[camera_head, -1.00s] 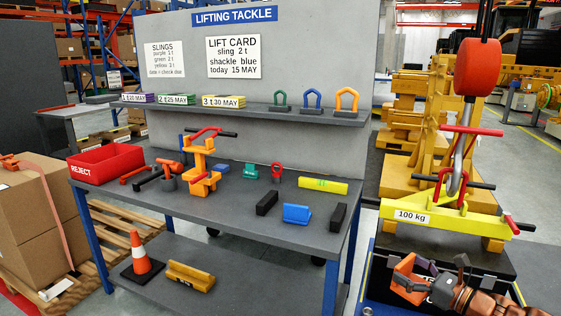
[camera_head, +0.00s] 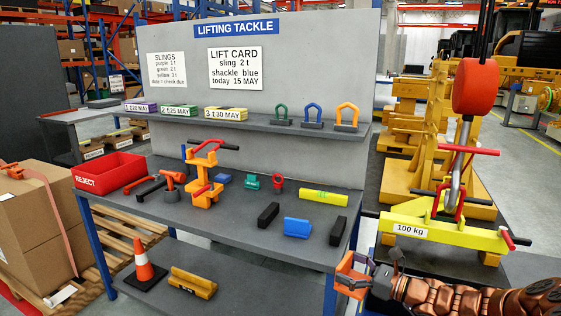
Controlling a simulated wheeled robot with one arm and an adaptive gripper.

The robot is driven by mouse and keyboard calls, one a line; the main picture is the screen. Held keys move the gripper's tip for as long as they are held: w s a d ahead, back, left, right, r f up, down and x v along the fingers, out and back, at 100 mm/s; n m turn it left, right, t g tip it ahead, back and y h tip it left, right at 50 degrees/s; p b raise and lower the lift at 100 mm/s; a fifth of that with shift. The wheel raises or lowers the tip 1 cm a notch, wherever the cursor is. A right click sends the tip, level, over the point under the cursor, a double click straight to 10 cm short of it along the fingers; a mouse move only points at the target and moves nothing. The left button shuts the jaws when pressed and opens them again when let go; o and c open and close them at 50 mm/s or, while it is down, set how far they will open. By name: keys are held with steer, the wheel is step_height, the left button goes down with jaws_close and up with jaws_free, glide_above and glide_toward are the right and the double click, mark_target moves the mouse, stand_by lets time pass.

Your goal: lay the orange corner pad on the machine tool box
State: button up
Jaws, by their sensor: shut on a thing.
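The orange corner pad (camera_head: 345,278) is an angled orange piece at the lower right, in front of the bench's right leg. My gripper (camera_head: 368,279) is shut on it and holds it up, at the end of my copper-coloured arm. The machine tool box is dark and stands under the yellow 100 kg beam; in this frame my arm and the beam hide most of it, and its lettering does not show.
The bench (camera_head: 225,228) holds several tools, a red reject bin (camera_head: 108,172) and a blue block (camera_head: 297,228). A cone (camera_head: 143,262) stands on its lower shelf.

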mark_target(350, 257)
steer(key=shift+r+p, duration=1.6)
steer(key=shift+p, duration=1.35)
steer(key=shift+s+p, duration=0.1)
steer(key=shift+p, duration=0.2)
